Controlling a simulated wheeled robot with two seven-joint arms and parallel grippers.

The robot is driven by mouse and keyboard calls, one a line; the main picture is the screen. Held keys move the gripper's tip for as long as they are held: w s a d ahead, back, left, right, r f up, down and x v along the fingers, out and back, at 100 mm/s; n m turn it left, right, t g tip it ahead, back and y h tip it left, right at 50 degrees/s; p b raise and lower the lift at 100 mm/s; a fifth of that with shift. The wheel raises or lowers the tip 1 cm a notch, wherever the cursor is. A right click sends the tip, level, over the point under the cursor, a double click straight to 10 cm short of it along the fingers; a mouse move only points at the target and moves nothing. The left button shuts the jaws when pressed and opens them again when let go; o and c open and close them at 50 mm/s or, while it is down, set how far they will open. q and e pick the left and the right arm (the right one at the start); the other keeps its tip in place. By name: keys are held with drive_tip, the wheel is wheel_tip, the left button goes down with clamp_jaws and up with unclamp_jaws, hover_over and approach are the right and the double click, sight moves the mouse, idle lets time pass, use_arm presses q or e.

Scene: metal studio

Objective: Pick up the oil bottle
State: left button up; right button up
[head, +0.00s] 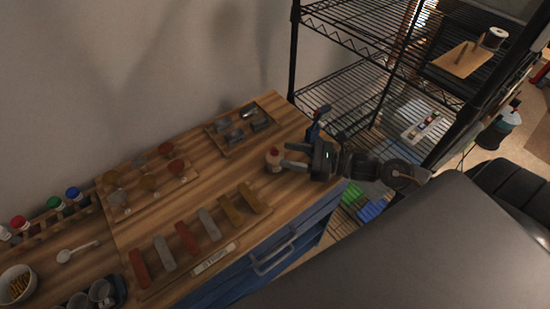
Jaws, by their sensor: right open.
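A small pale bottle with a reddish top (273,160), which looks like the oil bottle, stands upright near the right end of the wooden worktop. My right gripper (286,156) comes in from the right, low over the worktop. Its two dark fingers are spread and point left at the bottle, with the tips right beside it. I cannot tell whether they touch it or reach around it. My left gripper is not in view.
A tray of metal pieces (262,109) lies behind the bottle. A strip board (153,292) with several coloured bars lies in front-left. A blue object (321,113) stands just behind my gripper. A black wire shelf (352,84) rises beyond the worktop's right end.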

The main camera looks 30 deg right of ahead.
sight(275, 150)
drive_tip(key=p+x, duration=0.1)
drive_tip(key=x, duration=0.1)
drive_tip(key=p+x, duration=0.1)
drive_tip(key=x, duration=0.1)
drive_tip(key=shift+w+r+p, duration=0.15)
drive_tip(key=shift+w+p, duration=0.2)
drive_tip(key=shift+w, duration=0.05)
drive_tip(key=shift+w+a, duration=0.15)
drive_tip(key=shift+a, duration=0.1)
clamp_jaws()
